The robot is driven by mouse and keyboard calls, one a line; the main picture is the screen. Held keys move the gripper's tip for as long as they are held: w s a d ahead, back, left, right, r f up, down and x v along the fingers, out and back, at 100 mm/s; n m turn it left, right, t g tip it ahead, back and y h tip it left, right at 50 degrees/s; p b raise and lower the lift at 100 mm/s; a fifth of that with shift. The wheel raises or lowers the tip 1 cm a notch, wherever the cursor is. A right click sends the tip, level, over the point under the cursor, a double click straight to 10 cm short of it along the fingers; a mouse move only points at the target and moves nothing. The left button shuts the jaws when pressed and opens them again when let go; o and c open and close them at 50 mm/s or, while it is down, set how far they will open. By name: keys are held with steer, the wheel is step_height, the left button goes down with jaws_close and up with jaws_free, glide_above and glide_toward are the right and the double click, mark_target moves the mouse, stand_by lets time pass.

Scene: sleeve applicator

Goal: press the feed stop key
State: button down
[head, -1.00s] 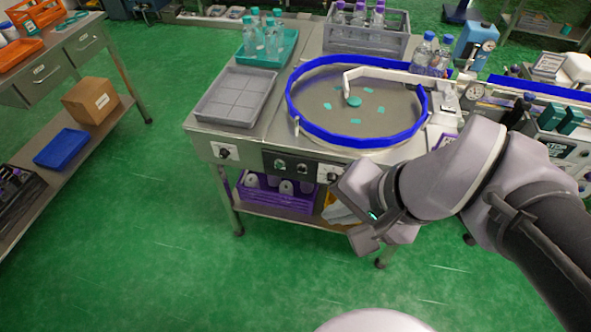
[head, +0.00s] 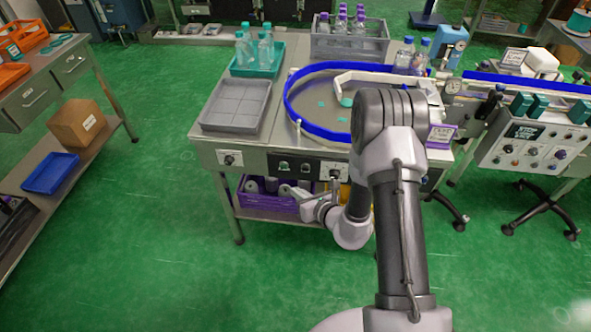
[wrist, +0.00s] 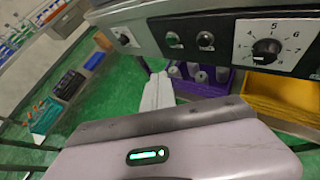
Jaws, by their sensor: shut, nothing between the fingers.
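The feeder table's front panel (head: 278,162) carries two small round dark controls, the left one (wrist: 172,40) and the right one (wrist: 206,41). Right of them is a black dial (wrist: 266,51) on a white numbered plate, also seen in the head view (head: 333,172). Another knob (head: 229,159) sits on a white plate at the left. No lettering naming a feed stop key is readable, so I cannot tell which control it is. My gripper (head: 293,191) is shut and empty, below and in front of the panel, apart from the controls. The wrist view shows its pale finger (wrist: 157,92).
The blue-rimmed turntable (head: 292,113), a grey tray (head: 236,107) and a teal bottle tray (head: 257,69) stand on the table. A purple crate (head: 258,200) is on its lower shelf. A control box (head: 534,146) stands right.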

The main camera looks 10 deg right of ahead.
mark_target(305, 169)
steer(key=f, duration=0.1)
steer(key=d+f+m, duration=0.1)
steer(key=s+f+h, duration=0.1)
steer(key=shift+d, duration=0.25)
steer(key=shift+w, duration=0.1)
steer(key=w+d, duration=0.2)
steer(key=w, duration=0.6)
steer(key=shift+w+d, duration=0.2)
steer(key=shift+d, duration=0.1)
steer(key=shift+w, duration=0.1)
stand_by(1.6)
steer(key=shift+w+d+b, duration=0.15)
steer(key=shift+w+b, duration=0.15)
steer(key=shift+w+d, duration=0.1)
steer(key=shift+w, duration=0.25)
stand_by(0.7)
steer(key=shift+s+a, duration=0.25)
steer(key=shift+s, duration=0.55)
